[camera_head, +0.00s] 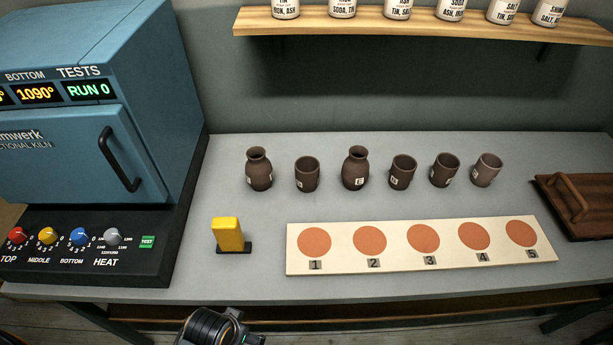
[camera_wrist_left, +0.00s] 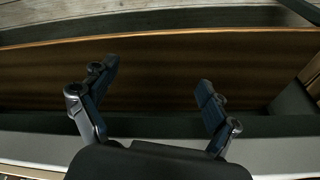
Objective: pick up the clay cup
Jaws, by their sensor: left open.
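Several small brown clay cups stand upright in a row at the back of the table in the head view. One (camera_head: 307,175) stands between the two narrow-necked vases; a second (camera_head: 402,173), a third (camera_head: 444,170) and a slightly paler one at the right end (camera_head: 487,170) stand to the right. Most bear small white labels, mostly too small to read. My left gripper (camera_wrist_left: 157,76) is open and empty in the left wrist view, with no cup in that view. A dark part of my arm shows at the head view's bottom edge, well in front of the cups. My right gripper is out of view.
Two vases (camera_head: 259,172) (camera_head: 355,170) stand in the row. A white board (camera_head: 340,262) with numbered orange discs lies in front. A yellow block (camera_head: 228,235), a blue kiln (camera_head: 80,150) and a brown tray (camera_head: 570,215) flank it. A shelf (camera_head: 420,27) hangs above.

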